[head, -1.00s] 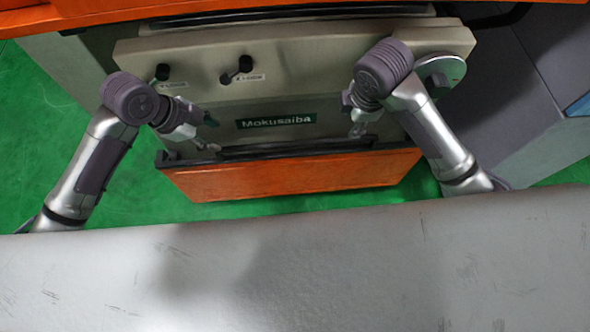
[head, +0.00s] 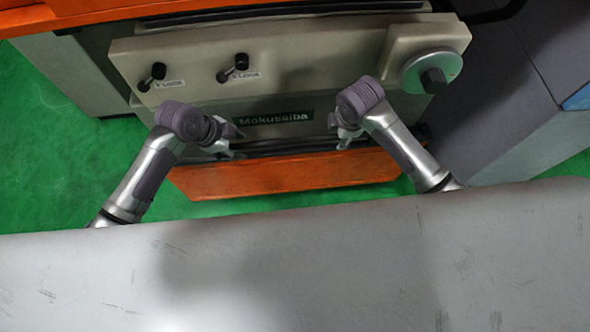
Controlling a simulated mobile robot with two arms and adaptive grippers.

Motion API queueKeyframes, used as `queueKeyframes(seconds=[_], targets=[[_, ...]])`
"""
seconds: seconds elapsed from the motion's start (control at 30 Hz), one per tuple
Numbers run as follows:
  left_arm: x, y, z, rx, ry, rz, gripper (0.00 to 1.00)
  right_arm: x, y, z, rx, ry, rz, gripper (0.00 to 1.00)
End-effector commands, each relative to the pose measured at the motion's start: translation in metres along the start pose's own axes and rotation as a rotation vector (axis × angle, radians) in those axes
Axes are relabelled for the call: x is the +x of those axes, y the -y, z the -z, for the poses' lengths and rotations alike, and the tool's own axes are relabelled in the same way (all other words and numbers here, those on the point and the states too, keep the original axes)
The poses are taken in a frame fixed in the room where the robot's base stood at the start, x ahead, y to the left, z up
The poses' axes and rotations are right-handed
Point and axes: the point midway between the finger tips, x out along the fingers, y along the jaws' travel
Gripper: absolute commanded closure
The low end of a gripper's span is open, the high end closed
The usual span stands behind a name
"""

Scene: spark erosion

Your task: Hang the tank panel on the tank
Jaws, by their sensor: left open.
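The orange panel (head: 290,176), which looks like the tank panel, is low at the machine's front, below the Mokusaiba plate, with a dark strip along its upper edge. I cannot tell whether it is hooked on the tank, which I cannot make out separately. My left gripper (head: 232,140) is open, with its fingers spread just above the left part of the panel's upper edge. My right gripper (head: 341,131) looks open, above the right part of that edge. Neither visibly holds anything; contact with the panel cannot be judged.
The beige machine front (head: 300,70) has two black levers (head: 236,68) and a round handwheel (head: 432,75) at right. A grey cabinet (head: 500,90) stands to the right. Green floor (head: 50,130) is clear at left. A grey surface (head: 300,260) fills the foreground.

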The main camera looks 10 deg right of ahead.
Motion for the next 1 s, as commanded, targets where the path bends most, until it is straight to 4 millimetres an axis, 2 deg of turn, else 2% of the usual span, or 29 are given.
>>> queueKeyframes(seconds=[0.2, 0.5, 0.57, 0.8, 1.0], targets=[[0.016, 0.0, 0.0, 0.001, 0.0, 0.0, 0.53, 0.016, 0.0, 0.0, -0.001, 0.001, 0.0, 0.53], [0.017, 0.0, 0.0, 0.001, 0.001, 0.001, 0.53, 0.017, 0.0, 0.0, -0.001, 0.0, -0.001, 0.53], [0.017, 0.0, 0.0, 0.001, 0.001, 0.001, 0.61, 0.017, 0.0, 0.0, -0.001, 0.0, -0.001, 0.61], [0.017, 0.0, 0.0, 0.001, 0.001, 0.001, 1.0, 0.017, 0.0, 0.0, -0.001, 0.0, -0.001, 1.0], [0.017, 0.0, 0.0, 0.001, 0.001, 0.001, 1.0, 0.017, 0.0, 0.0, 0.0, 0.0, -0.001, 1.0]])
